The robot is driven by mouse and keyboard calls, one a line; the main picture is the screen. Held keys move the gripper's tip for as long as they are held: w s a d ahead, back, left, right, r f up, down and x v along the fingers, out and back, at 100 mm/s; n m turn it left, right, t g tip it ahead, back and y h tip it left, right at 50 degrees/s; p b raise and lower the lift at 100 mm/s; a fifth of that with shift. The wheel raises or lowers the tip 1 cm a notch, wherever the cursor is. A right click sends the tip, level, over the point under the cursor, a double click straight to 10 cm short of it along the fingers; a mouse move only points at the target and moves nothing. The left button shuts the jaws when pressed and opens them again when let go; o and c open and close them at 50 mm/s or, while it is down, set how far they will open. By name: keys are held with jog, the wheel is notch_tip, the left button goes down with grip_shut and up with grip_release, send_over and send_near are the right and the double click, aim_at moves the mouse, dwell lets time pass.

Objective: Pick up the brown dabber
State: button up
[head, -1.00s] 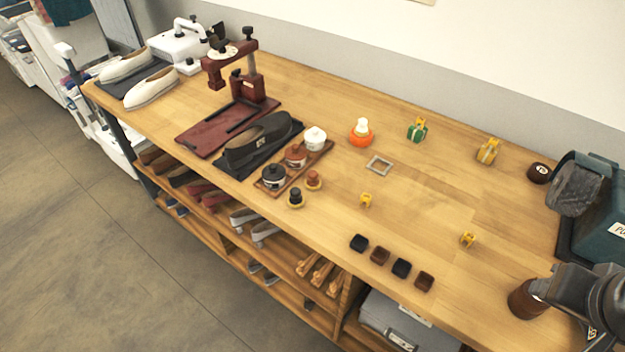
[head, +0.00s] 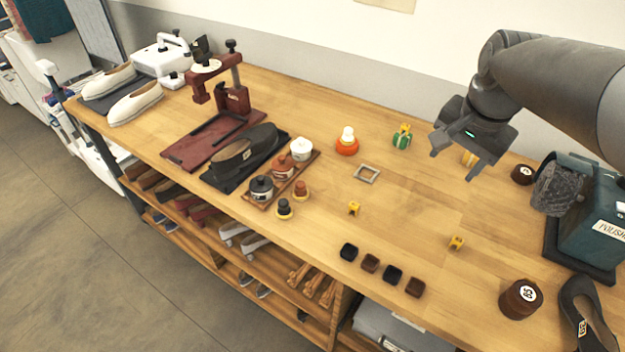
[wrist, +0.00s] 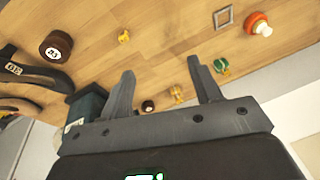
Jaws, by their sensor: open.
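My gripper (head: 452,167) is open and empty, in the air above the right half of the table, well to the right of the brown dabber. The brown dabber is not in the wrist view.
The tray (head: 252,203) holds black, brown and white lidded jars. A dark shoe (head: 235,152) lies on a mat behind. An orange-based pot (head: 347,146), a metal frame (head: 367,174) and small yellow pieces (head: 354,208) stand rightward. A brown tin (head: 520,299) is at right.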

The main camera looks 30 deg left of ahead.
jog(key=w+a+f+g, duration=0.1)
jog(key=w+a+f, duration=0.2)
jog(key=a, duration=0.9)
jog(key=m+g+h, duration=0.1)
jog(key=m, duration=0.1)
send_over(300, 183)
notch_tip(300, 183, down, 16)
jog(key=shift+f, duration=3.1)
jog(key=shift+c, duration=0.5)
jog(key=c, duration=1)
jog(key=shift+o, duration=0.2)
jog(key=shift+r, duration=0.1)
